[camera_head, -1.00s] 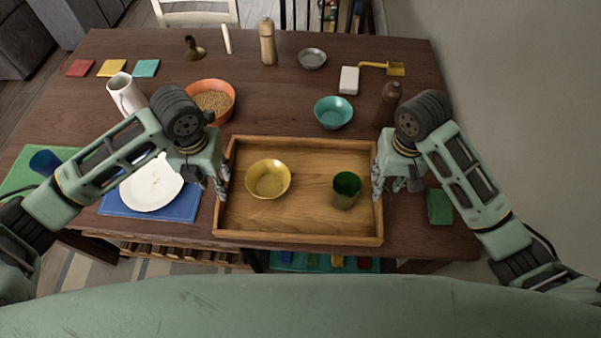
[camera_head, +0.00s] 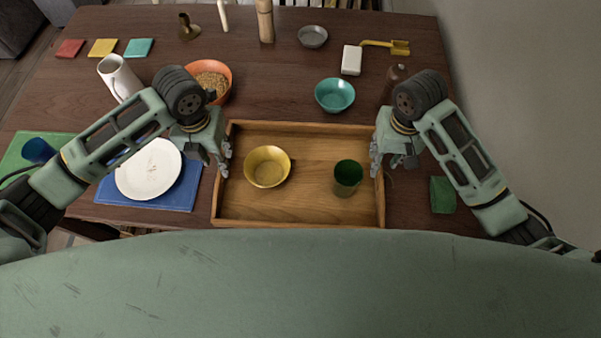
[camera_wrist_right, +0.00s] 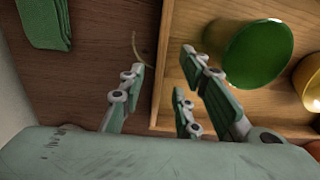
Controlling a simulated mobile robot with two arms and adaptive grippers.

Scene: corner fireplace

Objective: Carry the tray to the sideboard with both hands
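The wooden tray (camera_head: 300,222) lies on the dark table near its front edge, holding a yellow bowl (camera_head: 267,167) and a green cup (camera_head: 347,177). My left gripper (camera_head: 222,162) is at the tray's left wall; its finger gap is too small to read. My right gripper (camera_head: 376,160) is at the right wall. In the right wrist view my right gripper (camera_wrist_right: 160,82) is open, with fingers on both sides of the tray wall (camera_wrist_right: 161,60) and gaps showing. The cup (camera_wrist_right: 258,55) is close to the inner fingers. No sideboard is recognisable.
A white plate (camera_head: 149,170) on a blue mat (camera_head: 186,192) lies left of the tray. A green cloth (camera_head: 443,194) lies to its right. A teal bowl (camera_head: 335,94), an orange bowl (camera_head: 228,85), a white jug (camera_head: 119,76) and a brown bottle (camera_head: 397,72) stand behind.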

